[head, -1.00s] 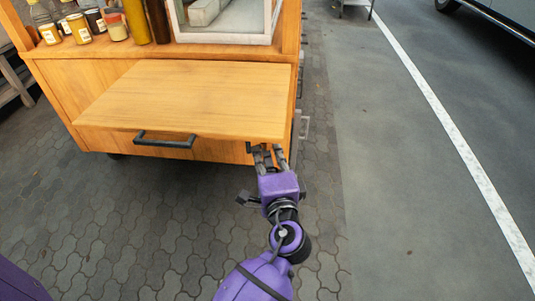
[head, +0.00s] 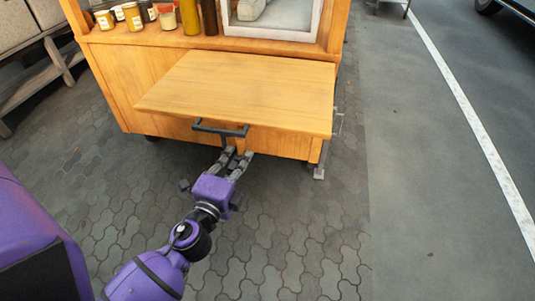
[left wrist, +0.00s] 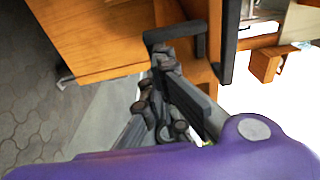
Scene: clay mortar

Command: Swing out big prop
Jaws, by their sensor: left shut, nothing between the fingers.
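The handle also shows in the left wrist view (left wrist: 229,45). A short wooden piece (head: 240,145) shows below the flap beside the handle. It may be the big prop, but most of it is hidden under the flap. My left gripper (head: 235,156) is shut and empty, its tips low beside that piece, just under the handle. In the left wrist view the fingers (left wrist: 165,70) overlap a wooden part (left wrist: 196,72); contact cannot be told. My right gripper is out of view.
The cart's wooden front (head: 125,75) stands behind the flap. Jars (head: 130,14) and a framed glass case (head: 280,18) are on its counter. A grey metal bracket (head: 320,172) is at the cart's right corner. Paving in front is clear.

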